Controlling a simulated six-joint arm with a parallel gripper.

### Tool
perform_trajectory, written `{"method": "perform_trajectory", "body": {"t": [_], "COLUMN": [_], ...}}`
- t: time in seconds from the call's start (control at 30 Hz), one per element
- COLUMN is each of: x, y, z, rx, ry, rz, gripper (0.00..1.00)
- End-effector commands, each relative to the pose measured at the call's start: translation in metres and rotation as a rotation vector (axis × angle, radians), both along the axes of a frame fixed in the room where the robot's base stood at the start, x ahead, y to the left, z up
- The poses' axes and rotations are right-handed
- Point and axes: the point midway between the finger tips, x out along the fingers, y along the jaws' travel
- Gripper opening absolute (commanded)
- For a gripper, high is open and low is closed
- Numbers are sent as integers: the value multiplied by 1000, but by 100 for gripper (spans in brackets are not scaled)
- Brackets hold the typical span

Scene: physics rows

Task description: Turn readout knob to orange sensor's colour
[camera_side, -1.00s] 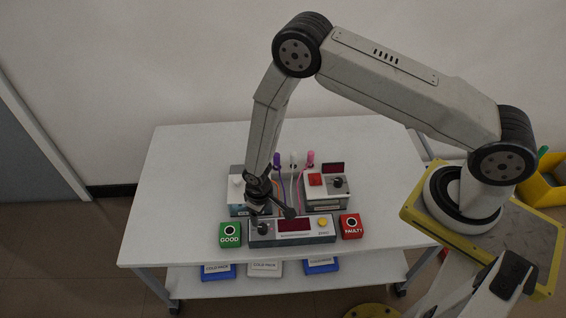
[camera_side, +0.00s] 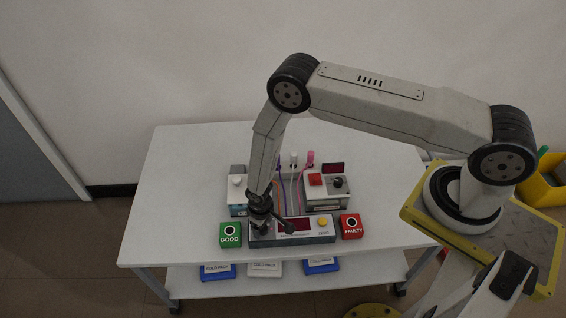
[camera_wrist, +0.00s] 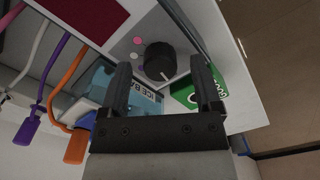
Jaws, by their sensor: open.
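The readout box (camera_side: 312,237) is at the front of the table, with a dark red display (camera_side: 294,225) and a yellow button (camera_side: 322,223). Its black round knob (camera_wrist: 158,60) shows in the wrist view with a white pointer line toward lower right; my gripper hides it in the side view. The orange sensor (camera_wrist: 77,146) hangs on an orange cable at lower left in the wrist view.
A green GOOD box (camera_side: 230,235) is left of the readout, a red FAULTY box (camera_side: 351,226) right. A purple sensor (camera_wrist: 27,131) hangs beside the orange one. The table's left is clear.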

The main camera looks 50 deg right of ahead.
Motion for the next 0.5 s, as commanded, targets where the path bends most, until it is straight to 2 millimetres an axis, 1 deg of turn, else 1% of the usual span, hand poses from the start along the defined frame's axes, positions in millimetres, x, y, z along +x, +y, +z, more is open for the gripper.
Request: {"method": "perform_trajectory", "body": {"t": [0.13,0.43,0.47,0.5], "x": [0,0,0,0], "y": [0,0,0,0], "z": [-5,-5,-5,-5], "rx": [0,0,0,0], "ry": [-1,-1,-1,-1], "rz": [0,0,0,0], "gripper": [81,81,72,59]}}
